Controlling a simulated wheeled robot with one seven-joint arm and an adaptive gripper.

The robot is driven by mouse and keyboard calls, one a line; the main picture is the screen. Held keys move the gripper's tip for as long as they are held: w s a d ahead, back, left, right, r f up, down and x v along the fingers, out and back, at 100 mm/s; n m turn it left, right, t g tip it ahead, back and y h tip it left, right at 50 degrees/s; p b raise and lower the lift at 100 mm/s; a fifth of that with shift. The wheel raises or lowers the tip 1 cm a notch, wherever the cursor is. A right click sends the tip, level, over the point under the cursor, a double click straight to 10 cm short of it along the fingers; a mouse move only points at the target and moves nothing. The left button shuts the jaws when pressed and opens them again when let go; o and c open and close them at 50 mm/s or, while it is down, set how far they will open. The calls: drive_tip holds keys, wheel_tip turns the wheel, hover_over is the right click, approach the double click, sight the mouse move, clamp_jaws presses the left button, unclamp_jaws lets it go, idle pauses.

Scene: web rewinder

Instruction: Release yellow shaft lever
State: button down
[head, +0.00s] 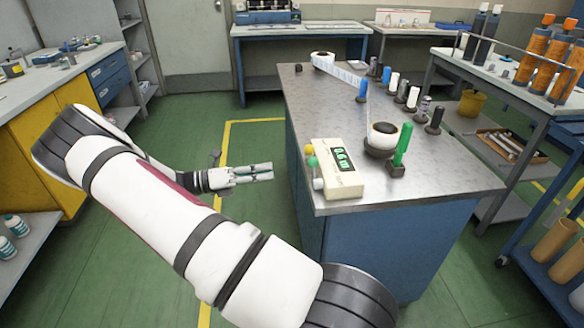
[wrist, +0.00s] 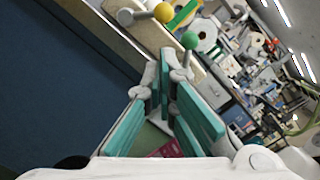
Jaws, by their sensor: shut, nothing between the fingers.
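The yellow shaft lever is a yellow ball knob (head: 312,161) at the left face of the cream counter box on the metal bench. The yellow knob also shows at the top of the wrist view (wrist: 163,12), between a grey-white knob (wrist: 125,17) and a green knob (wrist: 190,40). My gripper (head: 271,172) is shut and empty, left of the bench edge and apart from the knobs. Its fingers (wrist: 165,62) point toward the knobs in the wrist view.
The cream box (head: 340,184) has a green display and sits at the bench's near left corner. A green-handled post (head: 402,145) and a paper roll (head: 383,135) stand behind it. The green floor (head: 255,215) left of the bench is clear.

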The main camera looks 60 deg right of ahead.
sight(308, 152)
drive_tip(key=x, duration=1)
